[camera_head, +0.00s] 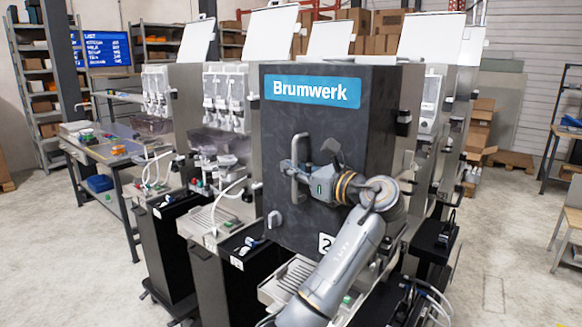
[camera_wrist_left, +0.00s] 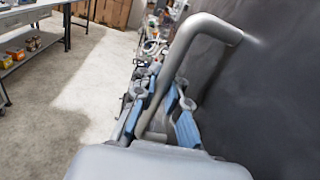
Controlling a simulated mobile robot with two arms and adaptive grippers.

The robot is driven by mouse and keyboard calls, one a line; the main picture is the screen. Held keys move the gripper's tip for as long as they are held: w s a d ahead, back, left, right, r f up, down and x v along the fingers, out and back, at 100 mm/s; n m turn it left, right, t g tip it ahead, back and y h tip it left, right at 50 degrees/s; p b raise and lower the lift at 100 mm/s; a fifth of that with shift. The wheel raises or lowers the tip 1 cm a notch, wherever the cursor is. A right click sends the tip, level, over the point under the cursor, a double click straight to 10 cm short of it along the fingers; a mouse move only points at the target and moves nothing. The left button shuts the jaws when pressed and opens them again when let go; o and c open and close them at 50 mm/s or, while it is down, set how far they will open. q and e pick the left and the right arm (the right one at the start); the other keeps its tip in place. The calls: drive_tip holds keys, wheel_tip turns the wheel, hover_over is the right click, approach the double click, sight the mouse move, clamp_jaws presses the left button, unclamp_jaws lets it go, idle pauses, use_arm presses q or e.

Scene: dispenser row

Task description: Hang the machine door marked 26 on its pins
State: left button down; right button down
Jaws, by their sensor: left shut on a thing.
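The dark grey machine door (camera_head: 315,110) stands upright in the head view, with a blue Brumwerk sign at its top. A white label (camera_head: 326,242) low on it shows a 2; my arm hides the rest. My left gripper (camera_head: 292,172) is shut on the door's grey bar handle (camera_head: 299,142). In the left wrist view the blue-padded fingers (camera_wrist_left: 158,112) close around the lower part of the handle (camera_wrist_left: 185,48), beside the dark door face (camera_wrist_left: 265,85). The pins are not visible, and I cannot tell whether the door touches them. My right gripper is not in view.
Several open dispensing machines (camera_head: 226,98) stand in a row to the left, with raised white lids. A drip tray (camera_head: 290,275) projects below the door. A workbench (camera_head: 100,150) stands further left. The floor at the right (camera_head: 500,240) is largely clear.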

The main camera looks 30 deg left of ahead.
use_arm(q)
drive_tip(key=shift+d+r, duration=0.1)
drive_tip(key=c, duration=1.3)
unclamp_jaws()
drive_tip(key=shift+d, duration=0.15)
drive_tip(key=shift+w+f, duration=0.1)
drive_tip(key=shift+f, duration=0.2)
drive_tip(key=s+d, duration=0.2)
drive_tip(key=d, duration=0.9)
drive_tip(key=shift+s+d+r, duration=0.15)
drive_tip(key=shift+d+r, duration=0.05)
drive_tip(key=shift+d, duration=0.15)
